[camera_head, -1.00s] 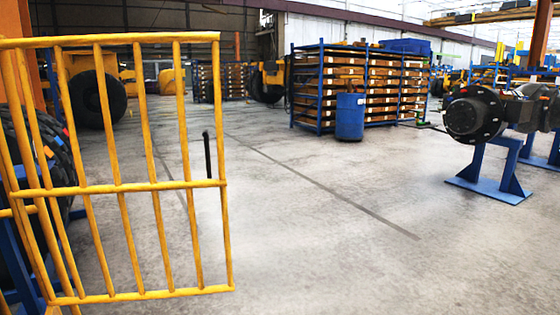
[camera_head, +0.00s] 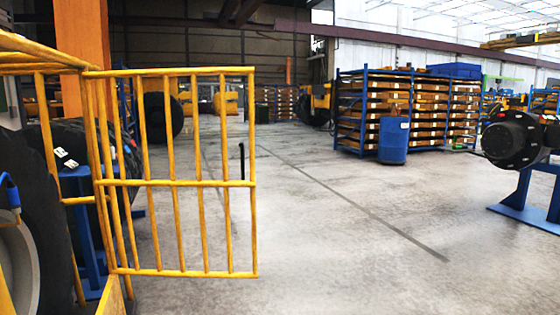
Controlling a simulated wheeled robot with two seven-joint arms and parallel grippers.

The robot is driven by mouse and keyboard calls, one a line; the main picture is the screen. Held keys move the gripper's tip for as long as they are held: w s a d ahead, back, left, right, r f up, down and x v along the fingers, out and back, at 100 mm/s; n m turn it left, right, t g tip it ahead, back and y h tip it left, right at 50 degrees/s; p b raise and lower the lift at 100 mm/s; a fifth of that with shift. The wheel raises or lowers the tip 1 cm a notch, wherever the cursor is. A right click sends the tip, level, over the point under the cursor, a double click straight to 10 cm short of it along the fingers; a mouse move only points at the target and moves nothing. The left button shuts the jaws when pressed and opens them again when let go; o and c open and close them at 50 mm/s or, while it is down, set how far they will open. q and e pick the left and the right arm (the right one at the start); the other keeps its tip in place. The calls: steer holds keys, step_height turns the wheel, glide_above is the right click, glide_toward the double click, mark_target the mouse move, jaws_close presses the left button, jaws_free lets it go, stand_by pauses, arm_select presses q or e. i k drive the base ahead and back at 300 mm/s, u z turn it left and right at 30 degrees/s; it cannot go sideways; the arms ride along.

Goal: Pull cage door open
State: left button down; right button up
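The yellow barred cage door (camera_head: 180,183) stands in the left half of the head view. Its left side meets the yellow cage frame (camera_head: 40,60), and its right edge hangs free over the grey floor. The door stands out at an angle from the cage side. A black upright handle (camera_head: 241,160) shows near the door's right edge, above the middle rail. Neither of my grippers is in view, and nothing touches the door.
Large black tyres (camera_head: 40,200) and a blue stand (camera_head: 88,215) are at the left by the cage. A blue barrel (camera_head: 393,140) stands before a blue rack (camera_head: 405,105). A black machine part on a blue stand (camera_head: 535,205) is at right. The middle floor is clear.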

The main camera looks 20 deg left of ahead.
mark_target(139, 74)
steer(key=z, duration=0.2)
steer(key=i, duration=2.25)
steer(key=u, duration=1.2)
steer(key=i, duration=1.1)
steer(key=u, duration=1.2)
